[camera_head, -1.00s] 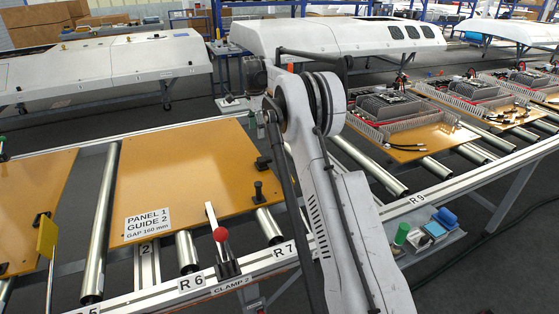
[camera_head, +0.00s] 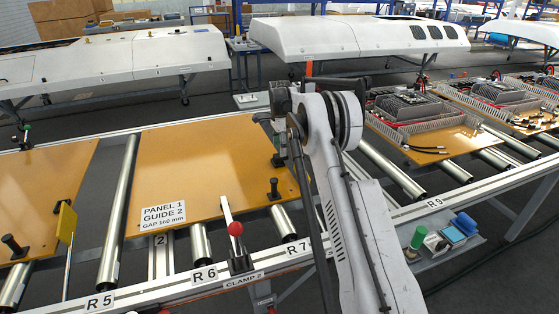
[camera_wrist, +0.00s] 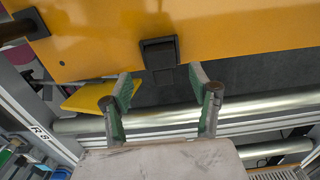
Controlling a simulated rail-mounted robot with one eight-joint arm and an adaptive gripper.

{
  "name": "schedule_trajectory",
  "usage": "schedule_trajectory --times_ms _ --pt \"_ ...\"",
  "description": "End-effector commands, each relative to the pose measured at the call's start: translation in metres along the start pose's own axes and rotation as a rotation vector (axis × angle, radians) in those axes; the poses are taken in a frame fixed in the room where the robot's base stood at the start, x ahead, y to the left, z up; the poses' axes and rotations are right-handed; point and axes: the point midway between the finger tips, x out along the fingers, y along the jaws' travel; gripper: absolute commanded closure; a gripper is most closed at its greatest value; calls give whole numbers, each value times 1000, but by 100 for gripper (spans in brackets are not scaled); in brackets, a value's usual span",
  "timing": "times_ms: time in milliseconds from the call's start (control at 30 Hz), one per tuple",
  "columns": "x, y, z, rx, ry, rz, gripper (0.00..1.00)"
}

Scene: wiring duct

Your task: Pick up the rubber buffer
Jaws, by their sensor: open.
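A black block-like part (camera_wrist: 159,53), which looks like the rubber buffer, sits at the edge of the orange panel (camera_wrist: 230,30) in the wrist view. My gripper (camera_wrist: 162,90) is open, with its two green-padded fingertips apart and empty. The block lies between and just beyond the fingertips, apparently not touching them. In the head view my arm hides the gripper. A similar black part (camera_head: 278,160) shows there at the panel's right edge, beside my arm; I cannot tell for certain that it is the same one.
A black post (camera_head: 273,188) stands near the panel's front right corner. A clamp with a red knob (camera_head: 235,229) stands at the front rail. A yellow piece (camera_wrist: 97,96) lies below the panel, near the left finger. Rollers (camera_wrist: 240,105) cross below the gripper.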

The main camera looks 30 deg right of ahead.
Motion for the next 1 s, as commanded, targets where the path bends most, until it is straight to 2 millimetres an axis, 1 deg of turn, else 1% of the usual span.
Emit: schedule_trajectory --times_ms 300,400,567,667,900,933,1000 --pt "42 -2 0 0 0 0 43" --pt "47 -2 0 0 0 0 43" --pt "47 -2 0 0 0 0 43" --pt "47 -2 0 0 0 0 53" --pt "46 -2 0 0 0 0 86" --pt "46 -2 0 0 0 0 87" --pt "46 -2 0 0 0 0 87"
